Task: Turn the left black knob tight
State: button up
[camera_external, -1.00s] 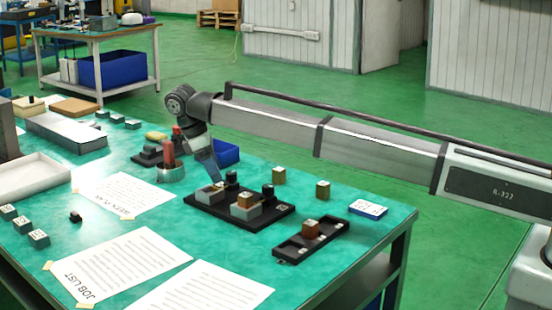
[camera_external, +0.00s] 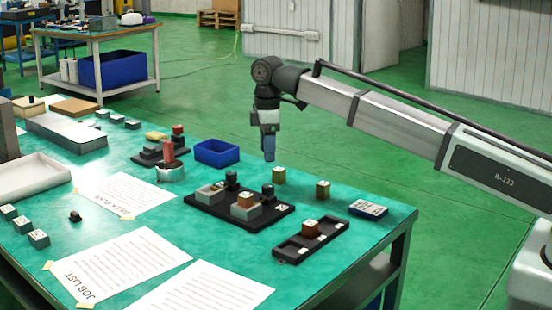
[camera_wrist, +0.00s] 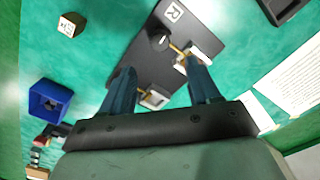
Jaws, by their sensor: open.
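The left black knob (camera_external: 231,178) stands at the back of the black fixture plate (camera_external: 272,219), behind a grey clamp (camera_external: 210,193). A second black knob (camera_external: 267,190) stands to its right, behind a grey clamp holding a copper-coloured block (camera_external: 245,201). My gripper (camera_external: 268,158) points down, raised well above the table, behind and to the right of the left knob. In the wrist view my gripper (camera_wrist: 160,85) has its fingers apart with nothing gripped. The plate (camera_wrist: 205,25) lies below, marked R. The left finger partly hides the plate's lower-left end there; I cannot clearly make out the left knob.
A blue bin (camera_external: 217,153) stands behind the plate. A red-handled item (camera_external: 168,160) stands left. Printed sheets (camera_external: 120,262) cover the table's front.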

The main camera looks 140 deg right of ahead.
aim_at(268, 186)
notch_tip(268, 186, down, 10)
jog(key=shift+f, duration=0.15)
dwell(0.3)
